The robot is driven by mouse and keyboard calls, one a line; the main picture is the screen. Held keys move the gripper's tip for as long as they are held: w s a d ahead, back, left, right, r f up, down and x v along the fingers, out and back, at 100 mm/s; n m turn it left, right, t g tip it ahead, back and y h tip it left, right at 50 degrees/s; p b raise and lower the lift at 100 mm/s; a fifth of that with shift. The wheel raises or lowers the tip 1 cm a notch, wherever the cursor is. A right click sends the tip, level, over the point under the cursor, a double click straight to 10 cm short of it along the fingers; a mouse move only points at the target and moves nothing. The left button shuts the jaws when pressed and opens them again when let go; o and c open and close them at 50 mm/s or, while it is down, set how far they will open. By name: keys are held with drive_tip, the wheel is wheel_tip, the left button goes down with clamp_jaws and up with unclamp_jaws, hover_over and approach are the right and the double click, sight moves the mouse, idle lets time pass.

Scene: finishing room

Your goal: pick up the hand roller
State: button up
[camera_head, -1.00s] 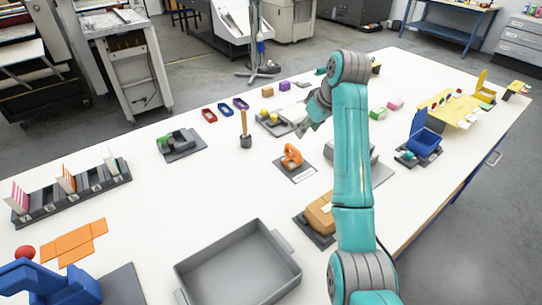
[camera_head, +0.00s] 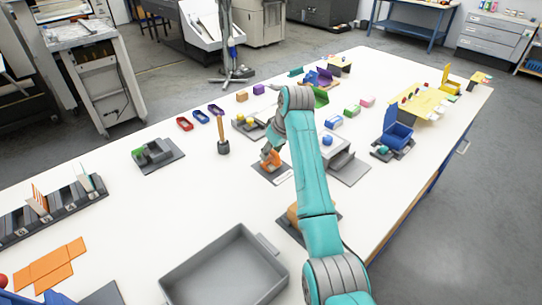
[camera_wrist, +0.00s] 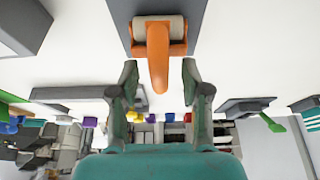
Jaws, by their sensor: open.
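The hand roller, with an orange handle and frame and a pale roller, lies on a dark grey mat. In the wrist view the roller (camera_wrist: 158,42) is at top centre, its handle pointing toward me. In the head view it (camera_head: 269,161) is partly covered by my gripper and arm. My gripper (camera_wrist: 160,76) is open, with one finger on each side of the handle's end and a visible gap on both sides. Whether the fingers are level with the handle in height is hard to tell.
A grey tray (camera_head: 175,284) stands at the front. A wooden-handled tool (camera_head: 223,135) stands upright left of the roller. A grey block on a plate (camera_head: 348,165) is close on the right. White table is clear left of the roller.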

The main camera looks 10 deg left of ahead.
drive_tip(key=shift+w+a+f, duration=0.1)
drive_tip(key=shift+w+f, duration=0.05)
drive_tip(key=shift+f, duration=0.2)
clamp_jaws()
wheel_tip(320, 180, up, 10)
drive_tip(key=shift+r, duration=0.1)
idle(0.4)
